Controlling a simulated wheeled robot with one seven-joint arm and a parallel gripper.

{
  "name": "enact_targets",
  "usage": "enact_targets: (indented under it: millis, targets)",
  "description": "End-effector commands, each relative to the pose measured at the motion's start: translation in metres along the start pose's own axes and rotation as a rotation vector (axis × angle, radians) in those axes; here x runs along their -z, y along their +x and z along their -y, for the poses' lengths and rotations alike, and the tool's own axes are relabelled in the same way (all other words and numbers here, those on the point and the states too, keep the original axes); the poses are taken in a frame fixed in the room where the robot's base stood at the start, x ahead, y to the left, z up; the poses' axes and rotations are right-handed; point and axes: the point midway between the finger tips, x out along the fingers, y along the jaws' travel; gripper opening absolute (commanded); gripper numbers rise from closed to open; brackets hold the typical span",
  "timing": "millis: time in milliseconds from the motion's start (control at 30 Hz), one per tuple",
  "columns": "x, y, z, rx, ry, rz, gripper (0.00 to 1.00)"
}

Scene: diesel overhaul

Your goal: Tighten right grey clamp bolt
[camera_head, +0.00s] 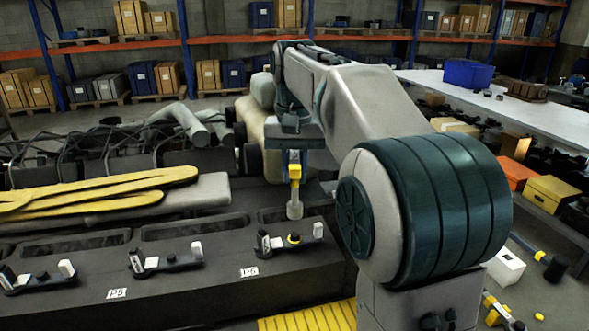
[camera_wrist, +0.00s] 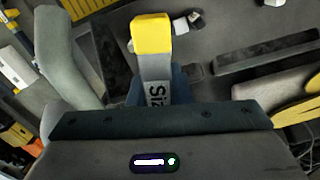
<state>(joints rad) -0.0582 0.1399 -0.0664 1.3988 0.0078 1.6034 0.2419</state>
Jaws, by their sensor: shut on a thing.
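My gripper (camera_head: 292,152) is shut on a yellow and grey tool (camera_head: 294,172) above the dark engine block. The tool hangs upright, and its grey lower end (camera_head: 294,210) is just above the clamp marked P6. The P6 clamp (camera_head: 290,240) has a black-and-white post at left, a yellow ring in the middle and a light grey post (camera_head: 318,230) at right. I cannot tell whether the tool touches the clamp.
Similar clamps stand at P5 (camera_head: 165,262) and at the far left (camera_head: 38,276). Yellow long parts (camera_head: 100,192) and cables lie on the block behind. A white table (camera_head: 500,105) with a blue bin (camera_head: 468,74) is at right. Orange and yellow boxes (camera_head: 550,192) stand below it.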

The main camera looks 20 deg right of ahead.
Motion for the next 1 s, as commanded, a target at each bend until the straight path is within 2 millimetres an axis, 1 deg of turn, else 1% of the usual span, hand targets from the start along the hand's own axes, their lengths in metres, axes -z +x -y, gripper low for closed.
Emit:
enact_targets:
  millis: [500, 667, 700, 733, 800, 900, 1000]
  targets:
    - [0.0, 0.007, -0.001, 0.0, -0.594, -0.001, 0.0]
    - [0.0, 0.01, -0.001, 0.0, -0.757, -0.001, 0.0]
    - [0.0, 0.015, -0.001, 0.0, -0.783, 0.0, 0.0]
    - [0.0, 0.025, -0.001, 0.0, -0.779, 0.0, 0.0]
    - [0.0, 0.034, -0.001, 0.0, -0.776, -0.001, 0.0]
    - [0.0, 0.041, -0.001, 0.0, -0.775, -0.001, 0.0]
    - [0.0, 0.044, -0.001, 0.0, -0.774, -0.002, 0.0]
